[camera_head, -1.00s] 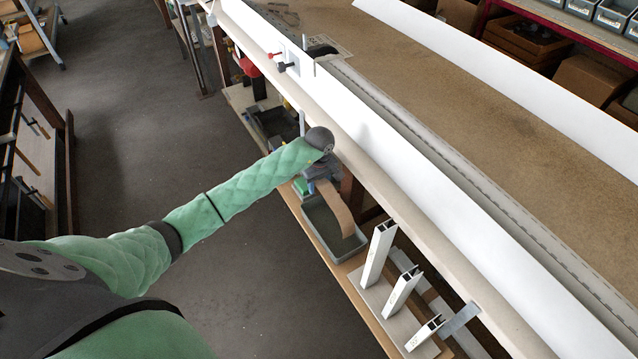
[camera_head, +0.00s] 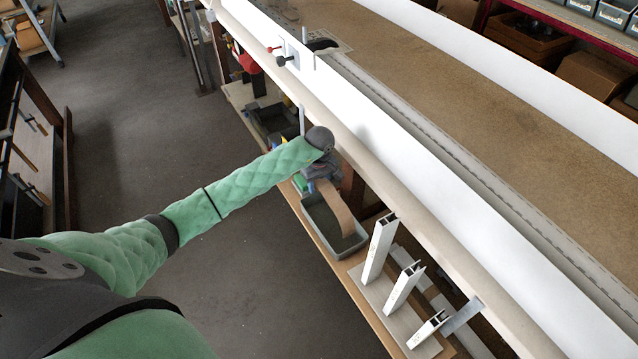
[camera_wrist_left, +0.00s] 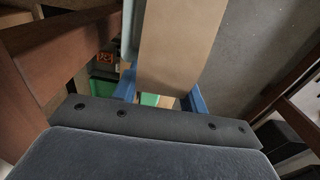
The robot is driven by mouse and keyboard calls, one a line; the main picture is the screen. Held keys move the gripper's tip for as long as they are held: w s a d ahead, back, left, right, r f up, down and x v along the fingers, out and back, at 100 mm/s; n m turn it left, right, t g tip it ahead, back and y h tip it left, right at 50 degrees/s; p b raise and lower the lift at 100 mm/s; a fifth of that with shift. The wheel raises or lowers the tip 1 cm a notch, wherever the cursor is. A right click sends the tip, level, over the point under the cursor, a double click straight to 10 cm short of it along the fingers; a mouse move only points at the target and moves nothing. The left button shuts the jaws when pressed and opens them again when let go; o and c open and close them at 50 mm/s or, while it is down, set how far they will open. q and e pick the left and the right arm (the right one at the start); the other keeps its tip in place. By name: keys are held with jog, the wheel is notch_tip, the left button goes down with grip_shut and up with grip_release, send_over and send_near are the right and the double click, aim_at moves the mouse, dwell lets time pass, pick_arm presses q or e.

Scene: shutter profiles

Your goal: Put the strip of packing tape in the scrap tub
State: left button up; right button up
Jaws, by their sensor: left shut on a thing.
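The strip of packing tape (camera_head: 335,206) is a brown band in the head view, hanging from my left gripper (camera_head: 318,182) over the scrap tub. In the left wrist view the tape (camera_wrist_left: 180,45) runs away between the blue fingertips of my left gripper (camera_wrist_left: 165,95), which is shut on it. The scrap tub (camera_head: 322,243) is a grey open tub on the lower shelf, under the tape. The tape's lower end reaches into the tub's outline; I cannot tell whether it touches the tub. My right gripper is not in view.
White profiles (camera_head: 379,248) stand on a pale board to the right of the tub. A dark bin (camera_head: 270,122) is farther back on the shelf (camera_head: 375,318). The long bench edge (camera_head: 400,195) runs just right of my left wrist. Open floor lies left.

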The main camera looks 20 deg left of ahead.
pick_arm(q)
jog(key=o, duration=1)
notch_tip(320, 180, up, 8)
jog(key=shift+f+p, duration=0.1)
jog(key=shift+p, duration=1)
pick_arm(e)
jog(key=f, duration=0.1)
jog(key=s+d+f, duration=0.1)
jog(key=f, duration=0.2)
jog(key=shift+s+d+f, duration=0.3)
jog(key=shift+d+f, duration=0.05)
pick_arm(q)
jog(key=shift+s+f, duration=0.1)
jog(key=shift+s, duration=0.05)
